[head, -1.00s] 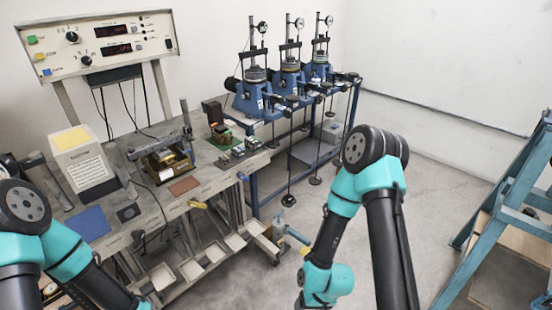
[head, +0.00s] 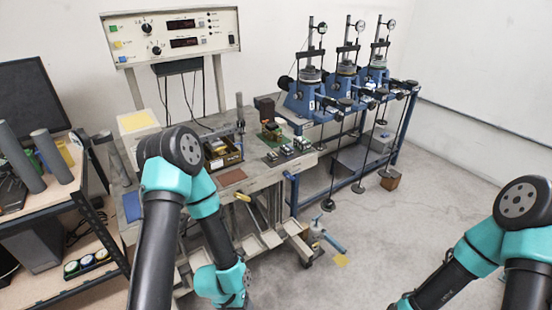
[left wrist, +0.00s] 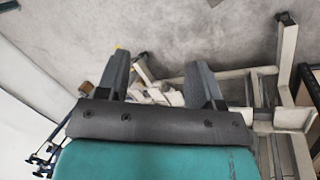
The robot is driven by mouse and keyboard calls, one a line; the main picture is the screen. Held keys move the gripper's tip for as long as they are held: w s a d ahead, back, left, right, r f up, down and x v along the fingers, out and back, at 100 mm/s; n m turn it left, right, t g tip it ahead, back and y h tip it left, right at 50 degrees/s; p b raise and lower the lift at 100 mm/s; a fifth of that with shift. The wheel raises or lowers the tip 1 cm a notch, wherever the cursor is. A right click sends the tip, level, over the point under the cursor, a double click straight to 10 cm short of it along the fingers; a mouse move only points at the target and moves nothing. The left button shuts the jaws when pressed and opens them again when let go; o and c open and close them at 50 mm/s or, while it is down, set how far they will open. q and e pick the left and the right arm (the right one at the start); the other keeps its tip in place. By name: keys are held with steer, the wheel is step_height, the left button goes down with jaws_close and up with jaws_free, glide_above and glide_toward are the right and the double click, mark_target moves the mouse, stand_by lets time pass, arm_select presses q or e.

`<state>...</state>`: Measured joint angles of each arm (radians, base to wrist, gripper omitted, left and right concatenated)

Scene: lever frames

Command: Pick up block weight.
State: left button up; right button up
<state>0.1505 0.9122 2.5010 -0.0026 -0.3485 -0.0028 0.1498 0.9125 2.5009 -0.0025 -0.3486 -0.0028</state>
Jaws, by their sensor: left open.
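A small brown block (head: 390,180) sits on the floor by the right end of the blue lever-frame stand; it may be the block weight, but I cannot be sure. A small brownish shape (left wrist: 86,88), possibly the same block, shows at the left in the left wrist view. My left gripper (left wrist: 160,82) is open and empty, its two dark fingers apart above the grey floor and a pale metal frame. In the head view its jaws are out of frame at the bottom. My right arm is at the lower right of the head view, with its gripper out of view.
Three blue lever frames (head: 308,98) with dial gauges and hanging rods stand on a blue stand. A workbench (head: 232,205) with instruments is behind my left arm. A shelf unit (head: 105,222) stands at the left.

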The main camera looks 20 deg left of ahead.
arm_select(q)
steer(key=w+d+r+m+y, duration=0.2)
steer(key=w+r+m+y, duration=0.3)
steer(key=w+m, duration=0.6)
steer(key=w+d+r+m+y, duration=0.25)
steer(key=w+r+m, duration=0.35)
steer(key=w+m, duration=0.45)
steer(key=w+d+r+m+t+y, duration=0.3)
steer(key=w+r, duration=0.4)
steer(key=r, duration=0.5)
steer(key=w+d+r+m+t+y, duration=0.3)
steer(key=w+r+t, duration=0.2)
steer(key=w+r, duration=0.3)
step_height(320, 180, up, 4)
steer(key=shift+d+f, duration=0.1)
steer(key=shift+d, duration=0.05)
steer(key=shift+m+y, duration=0.25)
glide_toward(273, 155)
steer(key=x, duration=0.4)
steer(key=shift+w, duration=0.1)
